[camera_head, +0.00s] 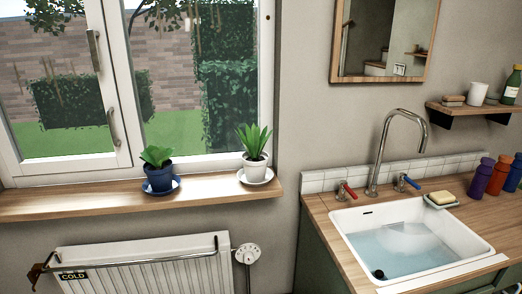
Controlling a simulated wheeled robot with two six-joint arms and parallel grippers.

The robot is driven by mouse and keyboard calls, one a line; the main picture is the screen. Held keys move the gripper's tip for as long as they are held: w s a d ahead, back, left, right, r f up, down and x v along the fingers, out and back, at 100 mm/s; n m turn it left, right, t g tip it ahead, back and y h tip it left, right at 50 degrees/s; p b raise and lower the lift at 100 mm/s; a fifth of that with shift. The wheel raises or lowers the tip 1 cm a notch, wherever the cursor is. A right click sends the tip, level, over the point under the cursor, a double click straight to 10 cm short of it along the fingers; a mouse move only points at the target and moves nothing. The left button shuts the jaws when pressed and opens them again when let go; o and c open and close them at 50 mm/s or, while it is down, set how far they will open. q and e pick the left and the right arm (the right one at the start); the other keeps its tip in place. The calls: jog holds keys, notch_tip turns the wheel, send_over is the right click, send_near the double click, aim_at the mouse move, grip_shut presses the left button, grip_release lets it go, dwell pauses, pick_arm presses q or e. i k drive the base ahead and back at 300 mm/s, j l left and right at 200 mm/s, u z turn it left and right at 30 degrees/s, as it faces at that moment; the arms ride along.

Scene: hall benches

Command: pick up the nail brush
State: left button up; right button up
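I cannot make out a nail brush for certain. A small brown block (453,101) lies on the wall shelf at the upper right; it is too small to tell whether it is a brush. A pale yellow block (441,197) sits on a small dish at the back right of the sink, near the blue tap handle; it could be soap or a sponge. Neither of my grippers shows in the head view.
A white sink (470,243) holding water is set in a wooden counter (322,207). A tall chrome faucet (378,150) rises behind it. Several coloured bottles (498,176) stand at the right. Two potted plants stand on the windowsill (95,199) above a radiator (150,262).

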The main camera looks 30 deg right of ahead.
aim_at(448, 100)
jog(key=z, duration=1.5)
jog(key=l, duration=0.1)
